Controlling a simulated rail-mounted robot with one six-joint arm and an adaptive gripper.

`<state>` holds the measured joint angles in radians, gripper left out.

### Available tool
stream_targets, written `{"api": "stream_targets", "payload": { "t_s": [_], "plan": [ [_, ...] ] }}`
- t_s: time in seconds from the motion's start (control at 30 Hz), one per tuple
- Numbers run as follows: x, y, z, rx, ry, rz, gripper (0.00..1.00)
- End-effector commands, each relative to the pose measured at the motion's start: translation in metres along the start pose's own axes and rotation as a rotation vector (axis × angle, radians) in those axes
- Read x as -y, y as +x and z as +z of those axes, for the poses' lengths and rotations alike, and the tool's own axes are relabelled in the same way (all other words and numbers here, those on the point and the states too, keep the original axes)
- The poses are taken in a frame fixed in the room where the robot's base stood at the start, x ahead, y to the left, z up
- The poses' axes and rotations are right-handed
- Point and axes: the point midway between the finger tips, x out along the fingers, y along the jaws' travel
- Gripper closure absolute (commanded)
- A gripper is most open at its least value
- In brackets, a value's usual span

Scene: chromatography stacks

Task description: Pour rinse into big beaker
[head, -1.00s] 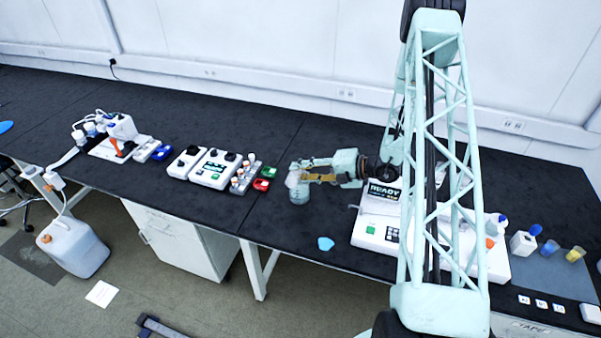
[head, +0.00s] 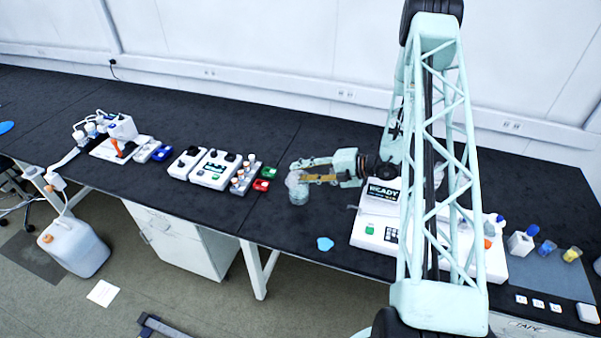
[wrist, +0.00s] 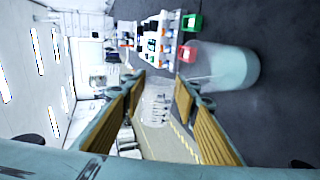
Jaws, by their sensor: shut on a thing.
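In the head view the vessel (head: 292,179) shows as a pale blur above the beaker.
A small rack of vials (head: 243,178) with green and red trays stands left of the beaker. A white instrument marked READY (head: 380,232) is to the right. A light blue patch (head: 325,243) lies in front. Bench behind the beaker is clear.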

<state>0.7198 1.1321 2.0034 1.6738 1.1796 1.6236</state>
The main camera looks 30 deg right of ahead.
Motion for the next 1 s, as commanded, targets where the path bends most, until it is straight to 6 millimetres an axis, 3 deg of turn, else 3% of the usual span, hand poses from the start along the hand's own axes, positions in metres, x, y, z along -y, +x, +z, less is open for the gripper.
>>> {"api": "stream_targets", "payload": {
  "t_s": [0.5, 1.0],
  "plan": [
    [-0.0001, 0.0002, -0.0003, 0.006, -0.013, 0.001, 0.84],
    [-0.0037, -0.0012, -0.0074, 0.076, -0.183, 0.000, 0.84]
  ]
}}
